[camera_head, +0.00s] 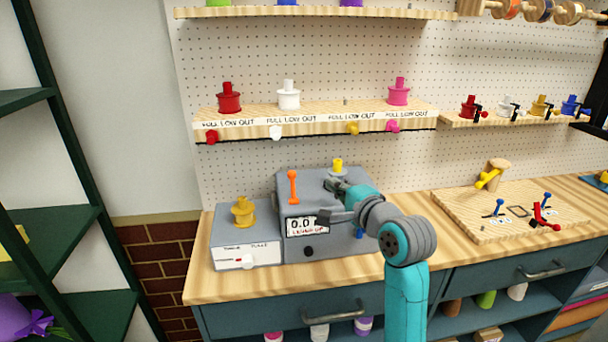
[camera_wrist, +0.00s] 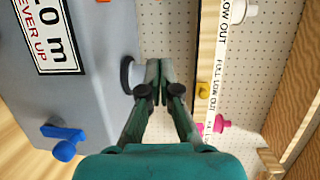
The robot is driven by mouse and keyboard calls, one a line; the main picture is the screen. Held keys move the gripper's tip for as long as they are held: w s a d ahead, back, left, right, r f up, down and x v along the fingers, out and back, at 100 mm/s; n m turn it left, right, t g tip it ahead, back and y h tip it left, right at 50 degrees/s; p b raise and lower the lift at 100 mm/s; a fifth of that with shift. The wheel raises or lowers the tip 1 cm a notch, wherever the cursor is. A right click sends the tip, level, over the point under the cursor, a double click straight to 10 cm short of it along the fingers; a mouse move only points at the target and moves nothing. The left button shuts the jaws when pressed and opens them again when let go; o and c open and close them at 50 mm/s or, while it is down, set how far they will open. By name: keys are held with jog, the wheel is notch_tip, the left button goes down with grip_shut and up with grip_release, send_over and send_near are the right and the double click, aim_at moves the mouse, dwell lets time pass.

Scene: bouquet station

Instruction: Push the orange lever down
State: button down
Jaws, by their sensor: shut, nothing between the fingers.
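The orange lever (camera_head: 293,187) stands upright on the grey box (camera_head: 290,247), near the box's left side, with its knob at the top. In the wrist view only a small orange bit shows at the top edge, and I cannot tell if it is the lever. My gripper (camera_head: 333,185) is shut and empty. It is above the box, to the right of the orange lever and apart from it. In the wrist view the closed fingertips (camera_wrist: 158,66) are beside a round dark-rimmed disc (camera_wrist: 127,75) on the box.
A yellow piece (camera_head: 338,166) stands on the box's back, close to my gripper. A blue lever (camera_wrist: 62,142) is on the box front. A lower box with a gold piece (camera_head: 243,211) stands left. A shelf (camera_head: 320,116) with knobs hangs behind. A wooden board (camera_head: 470,222) with small levers lies right.

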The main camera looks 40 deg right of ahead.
aim_at(292, 184)
jog(key=x, duration=0.9)
jog(key=shift+w+d, duration=0.1)
jog(key=shift+w, duration=0.3)
jog(key=shift+w+a+f, duration=0.1)
jog(key=shift+w+a, duration=0.1)
jog(key=shift+a, duration=0.1)
jog(key=shift+s+a, duration=0.15)
jog(key=shift+a, duration=1.5)
